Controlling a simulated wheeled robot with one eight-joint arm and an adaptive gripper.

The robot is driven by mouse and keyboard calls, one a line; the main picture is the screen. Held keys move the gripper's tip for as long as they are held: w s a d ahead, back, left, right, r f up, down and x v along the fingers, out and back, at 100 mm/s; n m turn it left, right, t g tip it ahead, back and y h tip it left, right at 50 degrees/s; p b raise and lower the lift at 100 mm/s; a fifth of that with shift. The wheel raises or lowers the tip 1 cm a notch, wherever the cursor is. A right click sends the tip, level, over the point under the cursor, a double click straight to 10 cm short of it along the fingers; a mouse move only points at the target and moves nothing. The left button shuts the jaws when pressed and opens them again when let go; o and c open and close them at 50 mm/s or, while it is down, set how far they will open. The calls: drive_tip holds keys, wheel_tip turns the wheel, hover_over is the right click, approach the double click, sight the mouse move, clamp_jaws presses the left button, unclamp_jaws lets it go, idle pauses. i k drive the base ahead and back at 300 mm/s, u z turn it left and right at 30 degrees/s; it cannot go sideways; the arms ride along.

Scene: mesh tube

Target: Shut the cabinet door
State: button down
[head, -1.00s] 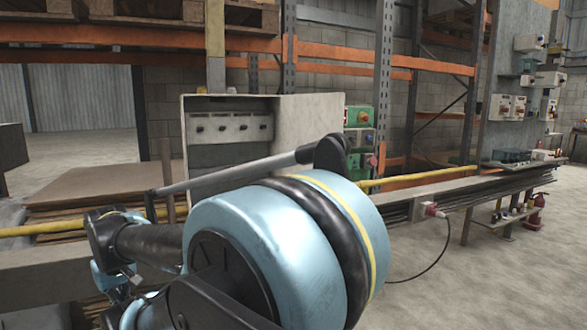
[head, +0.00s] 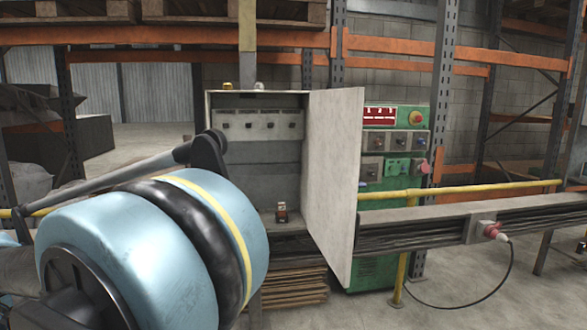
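A grey metal cabinet (head: 260,172) stands in the middle of the head view. Its door (head: 334,180) is hinged on the right side and swung wide open toward me, so the inside shows. Inside are a row of dark switches on a panel and a small red and dark object (head: 282,212) on the cabinet floor. My blue and black arm fills the lower left and hides the cabinet's lower left part. My gripper cannot be made out in this view.
A green control box (head: 393,145) with knobs and buttons stands right behind the door. A yellow rail (head: 470,192) and a long grey beam with a plugged cable (head: 488,232) run to the right. Stacked boards (head: 290,284) lie below the cabinet. The floor at lower right is clear.

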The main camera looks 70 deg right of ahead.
sight(336, 116)
drive_tip(key=u, duration=0.9)
drive_tip(key=k, duration=2.8)
drive_tip(key=z, duration=1.7)
drive_tip(key=i, duration=0.5)
drive_tip(key=z, duration=0.1)
